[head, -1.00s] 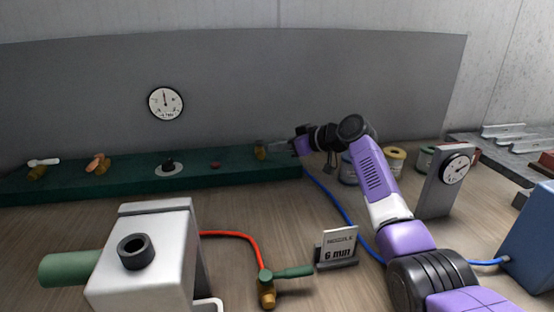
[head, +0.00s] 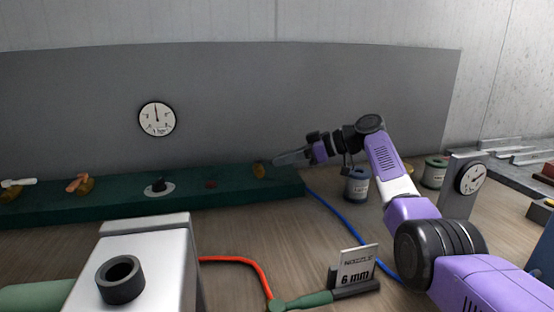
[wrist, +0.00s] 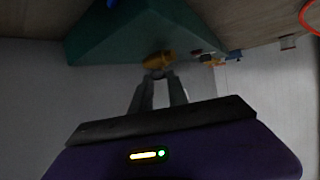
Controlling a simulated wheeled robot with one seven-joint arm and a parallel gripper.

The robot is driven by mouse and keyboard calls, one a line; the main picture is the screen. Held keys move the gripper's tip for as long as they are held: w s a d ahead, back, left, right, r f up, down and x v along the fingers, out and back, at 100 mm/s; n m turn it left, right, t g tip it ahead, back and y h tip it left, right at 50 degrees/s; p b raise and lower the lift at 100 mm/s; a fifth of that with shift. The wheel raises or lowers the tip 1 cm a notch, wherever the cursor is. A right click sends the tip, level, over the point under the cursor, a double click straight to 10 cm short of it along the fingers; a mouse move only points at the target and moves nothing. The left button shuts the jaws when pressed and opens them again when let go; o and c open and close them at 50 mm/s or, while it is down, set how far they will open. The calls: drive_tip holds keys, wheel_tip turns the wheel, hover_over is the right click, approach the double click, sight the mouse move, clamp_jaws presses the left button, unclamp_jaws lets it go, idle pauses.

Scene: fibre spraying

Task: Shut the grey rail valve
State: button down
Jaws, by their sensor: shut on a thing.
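The grey rail valve (head: 259,169) has a brass body and sits at the right end of the dark green rail (head: 110,198). It also shows in the wrist view as a brass body (wrist: 158,58) just beyond my fingertips. My gripper (head: 280,160) reaches it from the right. In the wrist view my gripper (wrist: 158,75) has its two grey fingers converging right beside the brass body, shut on the valve's handle. The handle is mostly hidden between the fingers, so its exact angle cannot be told.
Valves with a white handle (head: 18,183) and an orange handle (head: 77,182), a black knob (head: 158,186) and a red button (head: 211,184) share the rail. A wall gauge (head: 157,119) hangs above. A blue hose (head: 335,213) and a nozzle card (head: 357,268) lie nearer.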

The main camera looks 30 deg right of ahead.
drive_tip(key=shift+f, duration=0.1)
drive_tip(key=c, duration=1.3)
unclamp_jaws()
drive_tip(key=shift+v, duration=3.9)
